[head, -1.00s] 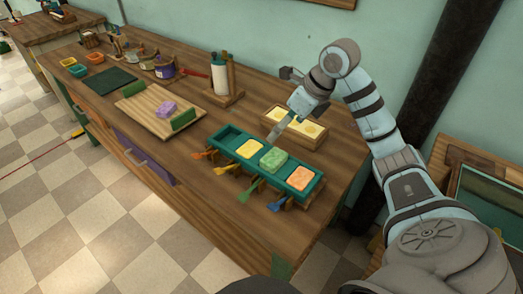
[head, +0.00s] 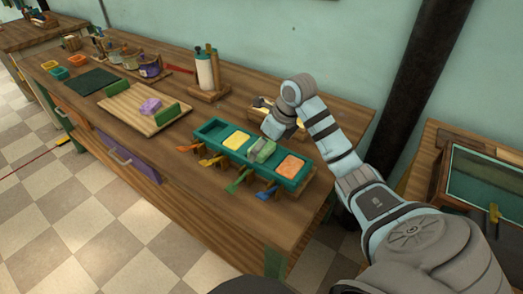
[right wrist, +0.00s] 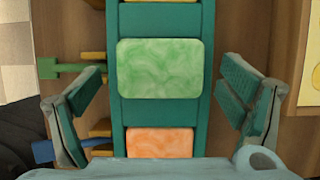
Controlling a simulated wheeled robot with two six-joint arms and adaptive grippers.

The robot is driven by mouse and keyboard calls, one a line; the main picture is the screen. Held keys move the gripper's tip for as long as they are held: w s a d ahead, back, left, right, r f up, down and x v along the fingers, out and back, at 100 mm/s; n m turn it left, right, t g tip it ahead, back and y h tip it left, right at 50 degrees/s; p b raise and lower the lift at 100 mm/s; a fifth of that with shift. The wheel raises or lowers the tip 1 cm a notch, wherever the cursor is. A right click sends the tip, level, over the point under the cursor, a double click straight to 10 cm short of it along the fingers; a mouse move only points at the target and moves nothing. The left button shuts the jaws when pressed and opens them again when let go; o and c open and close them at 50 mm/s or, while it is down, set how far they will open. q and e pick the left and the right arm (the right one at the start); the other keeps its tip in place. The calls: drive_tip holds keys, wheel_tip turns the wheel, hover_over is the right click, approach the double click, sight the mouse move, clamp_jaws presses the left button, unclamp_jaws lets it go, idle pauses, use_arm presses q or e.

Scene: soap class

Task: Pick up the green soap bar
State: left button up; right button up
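The green soap bar (head: 265,150) sits in a compartment of the long teal tray (head: 206,131) on the wooden bench, between a yellow bar (head: 237,140) and an orange bar (head: 291,166). My right gripper (head: 260,147) is low over the tray and partly covers the green bar. In the right wrist view the green bar (right wrist: 166,68) lies marbled and whole between the two spread fingers of the right gripper (right wrist: 161,88). The fingers are on either side of the tray, apart from the bar, and nothing is held. My left gripper is not in view.
A wooden box (head: 262,113) stands behind the arm. A dark pipe (head: 425,80) stands right of the bench.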

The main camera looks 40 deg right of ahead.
drive_tip(key=c, duration=1.3)
drive_tip(key=shift+o, duration=0.2)
drive_tip(key=shift+r, duration=0.1)
